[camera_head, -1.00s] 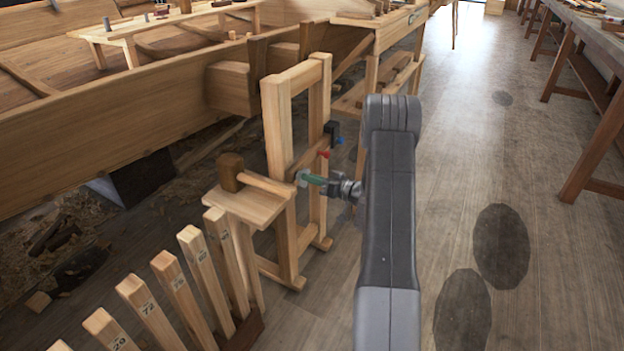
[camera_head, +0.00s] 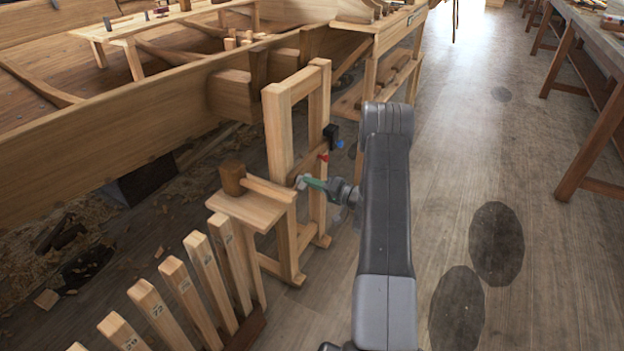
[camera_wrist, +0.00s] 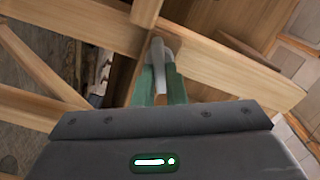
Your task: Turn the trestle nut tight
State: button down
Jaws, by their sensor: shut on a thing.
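The wooden trestle (camera_head: 278,135) stands upright beside the hull, with two posts and a crossbar. My gripper (camera_head: 306,183) is at the trestle's near side, reaching in from the right. Its green fingers are shut on a small pale grey piece, apparently the trestle nut (camera_head: 299,182). In the wrist view my gripper (camera_wrist: 160,80) has its two green fingers on either side of the grey nut (camera_wrist: 163,62), against the timber. The fingers hide part of the nut, and I cannot tell how tight it sits.
A mallet (camera_head: 233,178) lies on a small wooden shelf (camera_head: 245,208) left of my gripper. A black clamp with blue and red parts (camera_head: 331,137) is just above. Numbered wooden stakes (camera_head: 180,285) stand in front. The hull (camera_head: 110,125) is behind.

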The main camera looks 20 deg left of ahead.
jog(key=shift+m+p, duration=0.4)
jog(key=shift+m, duration=0.6)
jog(key=c, duration=1.5)
grip_release()
jog(key=shift+d, duration=0.1)
jog(key=d, duration=0.9)
jog(key=s+d+p, duration=0.1)
jog(key=d, duration=0.3)
jog(key=shift+d, duration=0.35)
